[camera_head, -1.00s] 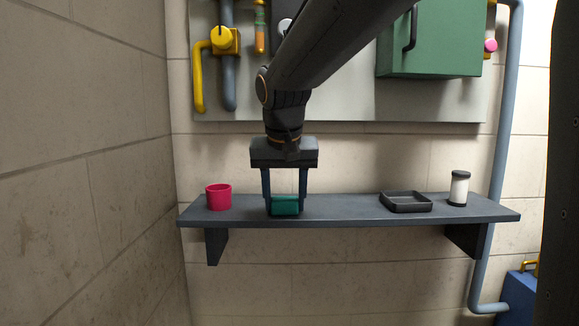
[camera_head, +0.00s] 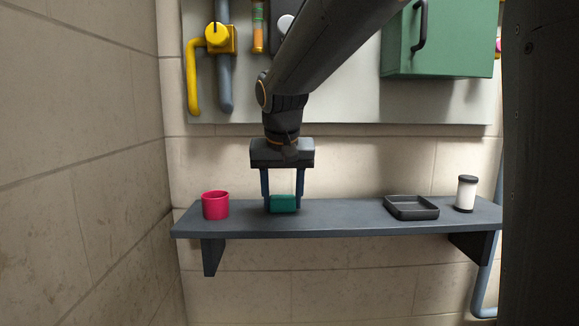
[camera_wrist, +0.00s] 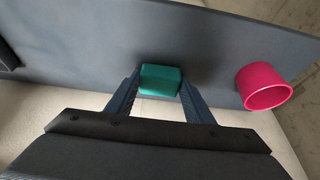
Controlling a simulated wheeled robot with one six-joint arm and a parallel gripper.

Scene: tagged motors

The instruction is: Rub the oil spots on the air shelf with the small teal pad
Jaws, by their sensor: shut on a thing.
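The small teal pad (camera_head: 284,204) is between the fingers of my gripper (camera_head: 283,203), which is shut on it. The pad is at the surface of the dark grey shelf (camera_head: 340,221), left of its middle; I cannot tell whether it touches. In the wrist view the pad (camera_wrist: 160,79) sits between both blue fingertips (camera_wrist: 160,88), with the shelf (camera_wrist: 110,40) around it. No oil spots can be made out on the visible shelf top; the part under the pad is hidden.
A pink-red cup (camera_head: 215,205) stands on the shelf left of my gripper. A black tray (camera_head: 411,207) and a white jar with dark ends (camera_head: 466,193) stand to the right. The shelf between pad and tray is clear. A green cabinet (camera_head: 455,40) and yellow pipe (camera_head: 192,80) are above.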

